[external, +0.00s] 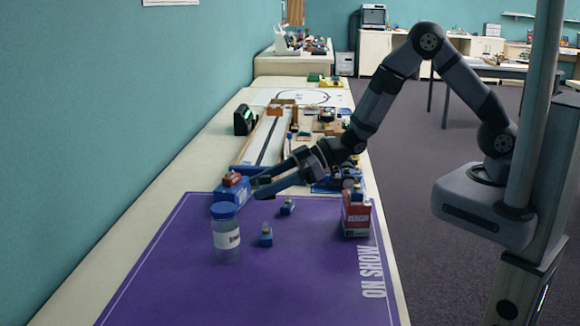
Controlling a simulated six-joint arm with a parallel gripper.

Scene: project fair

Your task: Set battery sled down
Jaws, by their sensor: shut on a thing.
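The battery sled (231,193) appears as a blue block with a red part on top, at the far left of the purple mat. My gripper (256,187) reaches in from the right, and its fingers are shut on the sled's right side. The fingers hide part of that side. I cannot tell whether the sled's underside touches the mat or is just above it. The purple mat (300,285) is marked "ON SHOW" along its right edge.
A clear jar with a blue lid (226,235) stands just in front of the sled. Small blue pieces (287,207) (265,237) sit mid-mat. A red box (356,220) stands at the right edge. A track (262,140) lies behind. The mat's front is clear.

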